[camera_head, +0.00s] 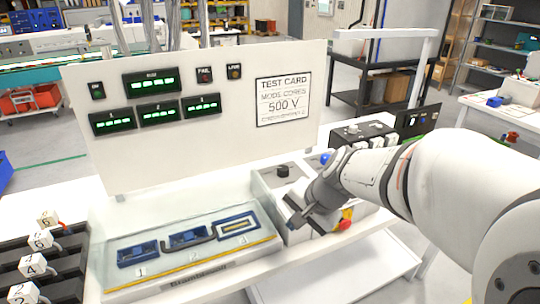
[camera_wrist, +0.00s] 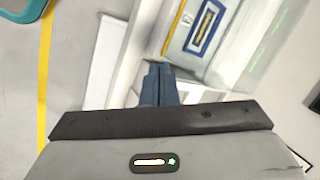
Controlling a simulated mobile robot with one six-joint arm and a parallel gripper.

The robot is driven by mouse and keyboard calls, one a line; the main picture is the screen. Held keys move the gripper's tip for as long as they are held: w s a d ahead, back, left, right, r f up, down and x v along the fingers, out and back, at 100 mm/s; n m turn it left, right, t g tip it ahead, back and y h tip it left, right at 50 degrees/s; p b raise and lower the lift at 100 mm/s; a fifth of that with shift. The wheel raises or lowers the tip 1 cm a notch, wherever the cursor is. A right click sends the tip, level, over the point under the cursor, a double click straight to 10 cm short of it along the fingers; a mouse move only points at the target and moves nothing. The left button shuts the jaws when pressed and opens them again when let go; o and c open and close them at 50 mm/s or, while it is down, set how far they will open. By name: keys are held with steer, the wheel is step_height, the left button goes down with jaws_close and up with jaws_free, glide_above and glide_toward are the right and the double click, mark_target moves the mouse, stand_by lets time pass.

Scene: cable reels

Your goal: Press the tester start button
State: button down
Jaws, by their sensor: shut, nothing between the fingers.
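The tester has a white upright panel (camera_head: 225,120) with green displays, small lamps and a card reading 500 V. A pale control box (camera_head: 268,187) with a black knob (camera_head: 282,171) stands at its right front. My gripper (camera_head: 296,214) is shut and empty, over the front of this box, and hides part of its top. A red knob-like part (camera_head: 345,225) shows just right of my gripper, and a blue round part (camera_head: 325,158) shows behind it. I cannot tell which part is the start button. In the wrist view my shut fingers (camera_wrist: 158,84) point toward the tester's edge.
A clear-covered tray (camera_head: 110,262) with numbered blue slots lies left of my gripper; one slot frame (camera_wrist: 205,27) shows in the wrist view. Black racks with numbered white tags (camera_head: 33,267) stand far left. A black device (camera_head: 415,121) stands behind my arm.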

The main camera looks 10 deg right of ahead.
steer(key=w+d+r+m+t+p, duration=0.1)
steer(key=w+d+m+t+p, duration=0.1)
steer(key=w+m, duration=0.4)
steer(key=w+d+r+m+t+p, duration=0.1)
steer(key=w+d+r+m+p, duration=0.1)
steer(key=w+m, duration=0.4)
steer(key=w+d, duration=0.1)
steer(key=w, duration=0.2)
steer(key=shift+w+m+t, duration=0.3)
steer(key=shift+m+t, duration=0.1)
steer(key=shift+a+f, duration=0.1)
step_height(320, 180, down, 8)
steer(key=b, duration=0.6)
steer(key=shift+b, duration=0.35)
steer(key=shift+f+b, duration=0.35)
steer(key=shift+b, duration=0.15)
steer(key=shift+f, duration=0.1)
steer(key=shift+f+b, duration=0.3)
steer(key=shift+b, duration=0.2)
